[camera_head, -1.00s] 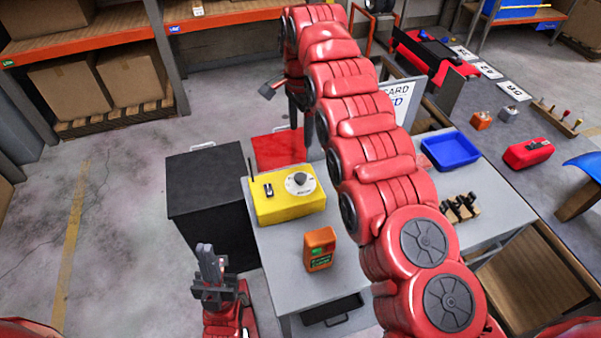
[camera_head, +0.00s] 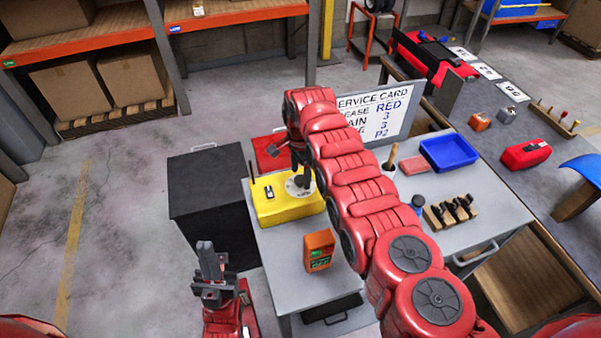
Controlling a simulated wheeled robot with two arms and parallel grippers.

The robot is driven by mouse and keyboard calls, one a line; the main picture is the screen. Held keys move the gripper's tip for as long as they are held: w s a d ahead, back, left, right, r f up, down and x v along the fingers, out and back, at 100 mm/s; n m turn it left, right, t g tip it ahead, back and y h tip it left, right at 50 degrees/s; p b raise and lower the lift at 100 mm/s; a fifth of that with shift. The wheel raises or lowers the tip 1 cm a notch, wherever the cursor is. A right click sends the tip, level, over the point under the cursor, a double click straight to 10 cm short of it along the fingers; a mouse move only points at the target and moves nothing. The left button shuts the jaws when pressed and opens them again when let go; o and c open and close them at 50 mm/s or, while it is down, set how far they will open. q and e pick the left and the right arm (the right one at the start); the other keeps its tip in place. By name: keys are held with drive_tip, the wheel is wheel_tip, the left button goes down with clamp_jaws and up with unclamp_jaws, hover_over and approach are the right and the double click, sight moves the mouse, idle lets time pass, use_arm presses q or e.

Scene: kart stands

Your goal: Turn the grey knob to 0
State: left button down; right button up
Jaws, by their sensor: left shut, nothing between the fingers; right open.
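The yellow box (camera_head: 272,207) stands on the grey table, with a dark switch (camera_head: 269,192) and a round pale dial (camera_head: 293,190) on its top. The grey knob (camera_head: 302,181) is at the dial's centre, mostly hidden by my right gripper. My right gripper (camera_head: 304,172) is open and points down at the knob; whether its fingers are around the knob or just above it, I cannot tell. The dial's marks are too small to read. My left gripper (camera_head: 210,262) is shut and empty, low at the left in front of the black cabinet.
An orange handheld device (camera_head: 319,250) stands on the table in front of the box. A black cabinet (camera_head: 207,195) is to the left, a red case (camera_head: 268,153) behind. A service card (camera_head: 375,112), blue tray (camera_head: 450,151) and wooden block with black pieces (camera_head: 452,212) are to the right.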

drive_tip(key=shift+f, duration=0.4)
drive_tip(key=shift+s, duration=0.1)
clamp_jaws()
